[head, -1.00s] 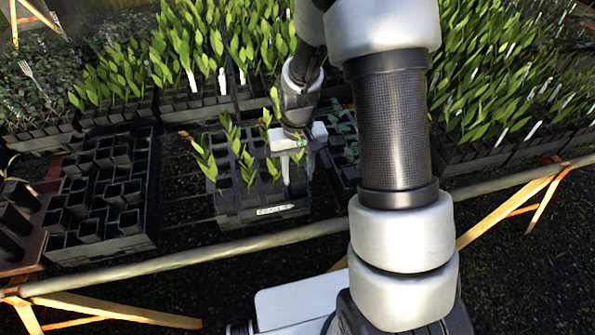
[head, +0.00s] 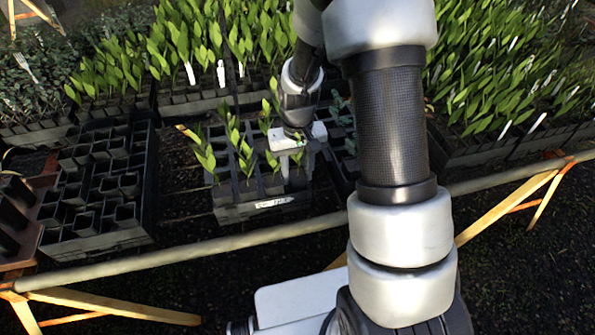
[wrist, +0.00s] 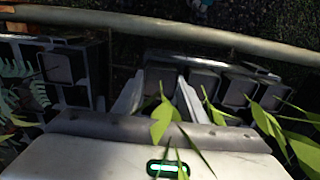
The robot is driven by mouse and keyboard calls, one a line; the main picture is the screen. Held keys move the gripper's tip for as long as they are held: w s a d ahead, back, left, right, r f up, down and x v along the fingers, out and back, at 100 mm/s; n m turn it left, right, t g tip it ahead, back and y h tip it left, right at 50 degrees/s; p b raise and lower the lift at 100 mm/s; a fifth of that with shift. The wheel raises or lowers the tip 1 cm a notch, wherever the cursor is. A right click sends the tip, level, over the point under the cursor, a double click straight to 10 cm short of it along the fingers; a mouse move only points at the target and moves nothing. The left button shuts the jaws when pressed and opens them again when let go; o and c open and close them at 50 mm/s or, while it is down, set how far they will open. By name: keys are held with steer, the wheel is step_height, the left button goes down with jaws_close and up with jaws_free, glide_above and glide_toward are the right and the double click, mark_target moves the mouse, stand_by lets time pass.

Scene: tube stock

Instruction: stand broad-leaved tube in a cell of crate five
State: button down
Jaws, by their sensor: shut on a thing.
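My gripper (head: 286,168) reaches down at the right front part of a dark crate (head: 240,213) with a white label (head: 273,202). The label is too small to read, so I cannot tell if this is crate five. In the wrist view my gripper (wrist: 160,98) is shut on a square dark tube (wrist: 160,77) with broad green leaves (wrist: 162,120). The held tube is upright and level with the neighbouring tubes; its base is hidden, so I cannot tell if it rests in a cell. Several other leafy tubes (head: 207,158) stand in the crate.
A black crate (head: 100,243) of mostly empty square tubes stands to the left, with a brown tray (head: 30,240) beyond it. A crate of bluish small-leaved plants (head: 343,165) is close on the right. Dense leafy crates fill the back. A rail (head: 200,247) runs along the front edge.

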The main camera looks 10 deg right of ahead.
steer(key=shift+f, duration=0.25)
steer(key=c, duration=1)
jaws_free()
step_height(320, 180, up, 18)
steer(key=shift+d+f+p, duration=0.1)
steer(key=shift+f+p, duration=0.15)
steer(key=shift+p, duration=0.7)
steer(key=s+r+t+p, duration=0.2)
steer(key=s+r+p, duration=0.1)
steer(key=s+r, duration=0.3)
steer(key=s+r+t+p, duration=0.1)
steer(key=s+r+p, duration=0.2)
steer(key=s+r, duration=0.3)
steer(key=s+r+t+p, duration=0.2)
steer(key=s+r, duration=0.4)
steer(key=r, duration=0.5)
steer(key=shift+s+r+t+p, duration=0.15)
steer(key=shift+t+p, duration=0.15)
steer(key=shift+p, duration=0.45)
